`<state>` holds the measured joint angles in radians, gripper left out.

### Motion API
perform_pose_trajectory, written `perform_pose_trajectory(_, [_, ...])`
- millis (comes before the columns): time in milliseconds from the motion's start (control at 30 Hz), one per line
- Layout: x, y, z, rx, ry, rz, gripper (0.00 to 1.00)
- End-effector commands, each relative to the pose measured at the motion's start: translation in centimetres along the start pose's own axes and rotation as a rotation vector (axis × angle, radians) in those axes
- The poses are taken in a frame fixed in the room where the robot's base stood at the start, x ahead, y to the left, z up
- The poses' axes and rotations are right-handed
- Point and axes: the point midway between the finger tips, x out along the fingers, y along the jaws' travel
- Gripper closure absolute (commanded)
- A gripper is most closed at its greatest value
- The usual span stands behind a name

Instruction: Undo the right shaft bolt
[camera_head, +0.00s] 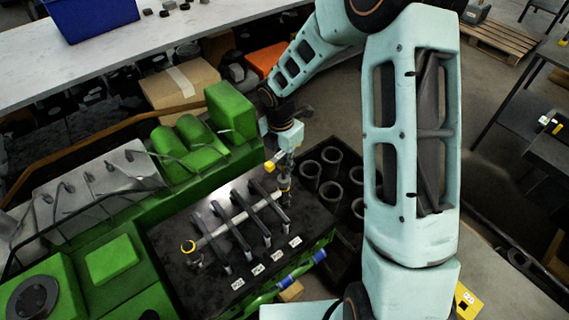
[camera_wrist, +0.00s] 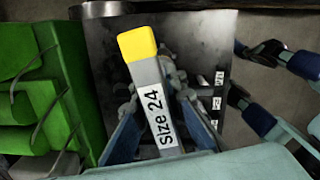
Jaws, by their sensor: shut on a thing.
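My gripper (camera_head: 287,158) is over the right end of the shaft. In the wrist view its two blue fingers (camera_wrist: 160,122) are shut on a grey tool labelled "Size 24" (camera_wrist: 149,88) with a yellow end. The tool's yellow end also shows in the head view (camera_head: 270,166). The shaft (camera_head: 240,218) lies across several dark bars on the dark plate (camera_head: 180,225). A yellow-topped fitting (camera_head: 188,247) stands at the shaft's left end. The right shaft bolt is not clear; the tool and gripper cover that end. I cannot tell whether the tool touches it.
The green engine (camera_head: 150,190) borders the plate on the left and back. Several dark cylinders (camera_head: 332,155) stand right of the plate. A cardboard box (camera_head: 183,85) and a blue bin (camera_head: 92,15) are farther back. Blue-gripped handles (camera_head: 290,278) are at the plate's front.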

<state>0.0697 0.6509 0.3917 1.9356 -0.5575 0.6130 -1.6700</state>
Motion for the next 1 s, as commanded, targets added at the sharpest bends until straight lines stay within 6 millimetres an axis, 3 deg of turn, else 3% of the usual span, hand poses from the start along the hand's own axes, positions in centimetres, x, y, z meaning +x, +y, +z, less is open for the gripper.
perform_pose_trajectory(1000, [0.07,0.03,-0.31,0.858,-0.004,-0.077,1.0])
